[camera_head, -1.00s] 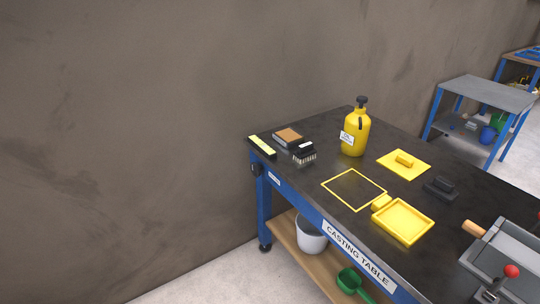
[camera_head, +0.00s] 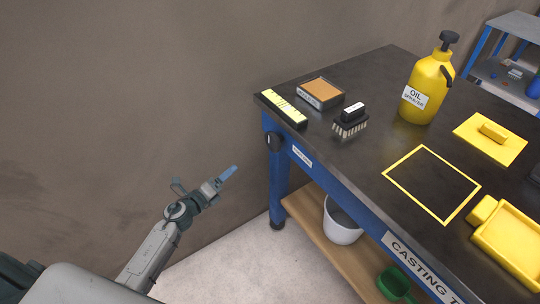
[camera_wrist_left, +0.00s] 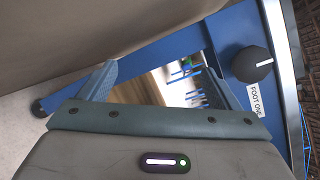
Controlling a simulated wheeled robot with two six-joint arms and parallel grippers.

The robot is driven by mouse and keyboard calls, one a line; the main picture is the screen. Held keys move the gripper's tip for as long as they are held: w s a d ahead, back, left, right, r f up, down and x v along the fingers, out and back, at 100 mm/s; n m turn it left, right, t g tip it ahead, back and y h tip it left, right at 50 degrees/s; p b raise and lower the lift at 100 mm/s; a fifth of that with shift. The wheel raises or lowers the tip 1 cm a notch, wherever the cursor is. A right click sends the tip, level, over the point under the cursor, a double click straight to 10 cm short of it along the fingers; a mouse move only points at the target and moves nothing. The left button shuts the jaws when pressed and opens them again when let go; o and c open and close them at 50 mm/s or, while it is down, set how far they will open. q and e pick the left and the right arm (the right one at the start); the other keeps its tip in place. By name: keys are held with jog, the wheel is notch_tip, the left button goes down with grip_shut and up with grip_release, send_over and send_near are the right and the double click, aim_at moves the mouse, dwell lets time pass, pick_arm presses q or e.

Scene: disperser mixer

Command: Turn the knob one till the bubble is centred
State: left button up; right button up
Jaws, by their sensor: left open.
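A black knob (camera_head: 274,141) sits on the blue table frame at the near left corner. It also shows in the left wrist view (camera_wrist_left: 251,65) with a white line on it, beside a "FOOT ONE" label (camera_wrist_left: 258,101). A black bar with a pale yellow top (camera_head: 284,108), which looks like the level, lies on that corner; its bubble is too small to make out. My left gripper (camera_head: 205,179) is open and empty, left of the knob and apart from it. In the left wrist view the knob is right of the fingers (camera_wrist_left: 165,82). My right gripper is out of view.
The casting table (camera_head: 395,165) carries an orange-topped block (camera_head: 320,92), a brush (camera_head: 350,121), a yellow oil sprayer (camera_head: 427,88) and yellow trays. A white bucket (camera_head: 342,224) stands on the lower shelf. The space between wall and table is clear.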

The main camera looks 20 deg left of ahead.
pick_arm(q)
jog(key=d+r+m+h+b, duration=0.3)
jog(key=d+r+m+h, duration=0.1)
jog(key=r+m, duration=0.4)
jog(key=m+g+h+b, duration=0.1)
jog(key=m+g, duration=0.1)
jog(key=m, duration=0.6)
send_near(269, 144)
jog(key=x, duration=1.1)
jog(key=shift+r, duration=0.1)
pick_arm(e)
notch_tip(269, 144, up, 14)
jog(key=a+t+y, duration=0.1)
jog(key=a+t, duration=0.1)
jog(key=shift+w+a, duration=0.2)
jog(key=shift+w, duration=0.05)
pick_arm(q)
jog(key=c, duration=1)
